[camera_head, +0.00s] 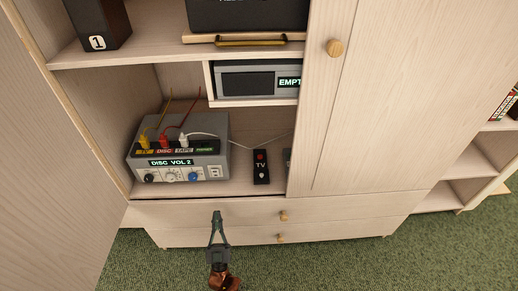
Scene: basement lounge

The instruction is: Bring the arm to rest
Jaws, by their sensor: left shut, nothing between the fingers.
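My left gripper (216,215) is low in the head view, in front of the upper drawer of a pale wooden cabinet (360,211). Its fingers are shut and hold nothing. It appears apart from the grey box on the shelf above it. My right gripper is not in view.
A grey box (215,158) labelled "DISC VOL 2" with coloured plugs stands on the open shelf, beside a black TV remote (261,168). An open door (50,150) is at left, a closed door (400,90) at right. Drawers have round knobs (283,216). Green carpet (350,265) lies clear in front.

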